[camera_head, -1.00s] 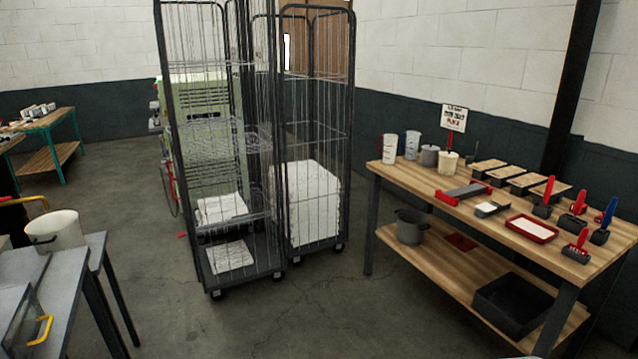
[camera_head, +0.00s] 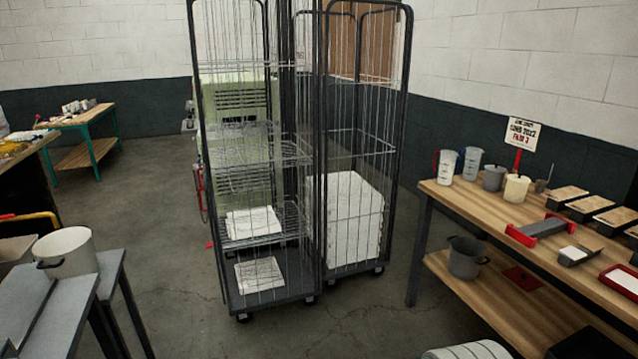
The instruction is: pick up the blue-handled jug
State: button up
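Two whitish measuring jugs stand upright at the far left end of the wooden workbench on the right. The left one, a red-handled jug (camera_head: 446,167), shows a red handle on its left side. Just right of and behind it is the blue-handled jug (camera_head: 472,164); its handle is small in view and partly blends with the body. A grey pot (camera_head: 493,178) stands close to the right of the blue-handled jug. My gripper is not in view.
The workbench (camera_head: 455,199) also bears a cream pot (camera_head: 516,188), a red-ended tool (camera_head: 540,231) and several trays. A tall wire cage trolley (camera_head: 272,297) stands left of the bench. Open floor (camera_head: 370,318) lies in front. A metal table (camera_head: 75,310) is at lower left.

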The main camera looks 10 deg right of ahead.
aim_at(473, 154)
jog(key=i+l+z, duration=0.1)
jog(key=i+z, duration=0.3)
jog(key=i, duration=0.4)
jog(key=i+j+z, duration=0.15)
jog(key=i+z, duration=0.25)
jog(key=i, duration=0.4)
jog(key=i+z, duration=0.15)
jog(key=i, duration=0.45)
jog(key=i+j+z, duration=0.1)
jog(key=i, duration=0.45)
jog(key=i+j+z, duration=0.15)
jog(key=i+j, duration=0.15)
jog(key=i, duration=0.3)
jog(key=i+j+z, duration=0.8)
jog(key=i+j, duration=0.05)
jog(key=i, duration=0.1)
